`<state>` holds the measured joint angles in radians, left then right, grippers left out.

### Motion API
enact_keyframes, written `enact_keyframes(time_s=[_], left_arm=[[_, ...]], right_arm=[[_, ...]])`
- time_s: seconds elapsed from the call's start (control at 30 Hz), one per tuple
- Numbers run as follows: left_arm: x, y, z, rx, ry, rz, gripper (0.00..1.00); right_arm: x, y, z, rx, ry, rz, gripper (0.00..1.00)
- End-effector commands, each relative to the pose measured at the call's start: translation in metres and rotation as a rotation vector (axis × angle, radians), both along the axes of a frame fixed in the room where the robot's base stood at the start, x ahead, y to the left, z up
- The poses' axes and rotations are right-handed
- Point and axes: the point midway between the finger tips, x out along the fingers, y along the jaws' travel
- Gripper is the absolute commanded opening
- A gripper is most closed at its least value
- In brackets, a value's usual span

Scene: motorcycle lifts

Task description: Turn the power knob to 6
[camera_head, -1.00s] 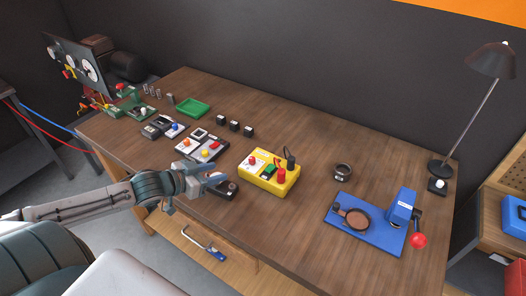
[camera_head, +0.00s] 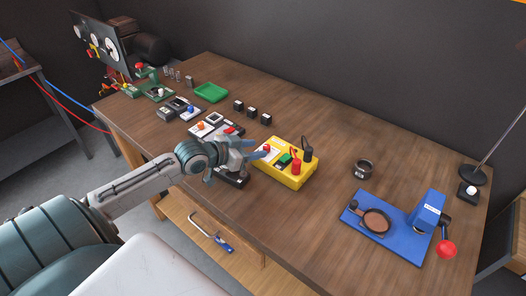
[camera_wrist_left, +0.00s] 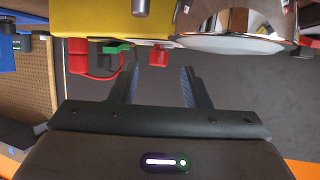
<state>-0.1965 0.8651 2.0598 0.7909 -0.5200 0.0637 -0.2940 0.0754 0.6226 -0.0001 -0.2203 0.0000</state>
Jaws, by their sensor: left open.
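My left gripper (camera_head: 257,152) reaches in from the left over the table, open and empty, at the left end of the yellow box (camera_head: 292,177). The yellow box carries a red button, a green part and red and black plugs. A small dark box (camera_head: 232,180) lies under the gripper and is partly covered by it. In the left wrist view, the two fingers (camera_wrist_left: 159,76) stand apart with nothing between them. A shiny chrome round part (camera_wrist_left: 235,22) and the yellow box show beyond them. I cannot make out the power knob's scale or setting. My right gripper is not in view.
A blue press (camera_head: 428,211) with a red ball handle stands at the right. Small switch boxes, black cubes and a green tray (camera_head: 211,93) lie farther left. The table's middle back is clear.

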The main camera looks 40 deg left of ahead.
Motion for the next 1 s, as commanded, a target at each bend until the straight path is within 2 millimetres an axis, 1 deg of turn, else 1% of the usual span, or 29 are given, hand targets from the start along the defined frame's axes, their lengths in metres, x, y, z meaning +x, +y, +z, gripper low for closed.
enact_keyframes(time_s=[0.03,0.13,0.33,0.5,0.77,0.8,0.87,0.9,0.97,1.0], left_arm=[[0.006,-0.002,-0.001,-0.007,-0.002,0.003,0.43],[0.015,-0.007,-0.004,-0.008,-0.001,-0.001,0.43],[0.029,-0.011,-0.011,-0.004,0.000,-0.001,0.43],[0.033,-0.013,-0.014,-0.001,0.001,-0.004,0.43],[0.034,-0.013,-0.015,-0.001,0.001,-0.004,0.43],[0.034,-0.013,-0.015,-0.001,0.001,-0.004,0.39],[0.034,-0.013,-0.015,-0.001,0.001,-0.004,0.27],[0.034,-0.013,-0.015,-0.001,0.001,-0.004,0.19],[0.034,-0.013,-0.015,-0.001,0.001,-0.004,0.08],[0.034,-0.013,-0.015,-0.001,0.001,-0.004,0.00]], right_arm=[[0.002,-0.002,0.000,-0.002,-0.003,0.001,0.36],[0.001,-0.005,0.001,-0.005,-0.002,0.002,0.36],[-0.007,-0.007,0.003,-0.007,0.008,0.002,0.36],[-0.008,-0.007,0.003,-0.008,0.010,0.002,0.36],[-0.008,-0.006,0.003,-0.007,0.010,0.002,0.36],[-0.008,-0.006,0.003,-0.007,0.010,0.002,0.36],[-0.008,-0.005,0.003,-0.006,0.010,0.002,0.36],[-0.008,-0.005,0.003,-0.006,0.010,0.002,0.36],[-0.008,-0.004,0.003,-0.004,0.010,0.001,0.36],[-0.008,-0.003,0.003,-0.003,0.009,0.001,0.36]])
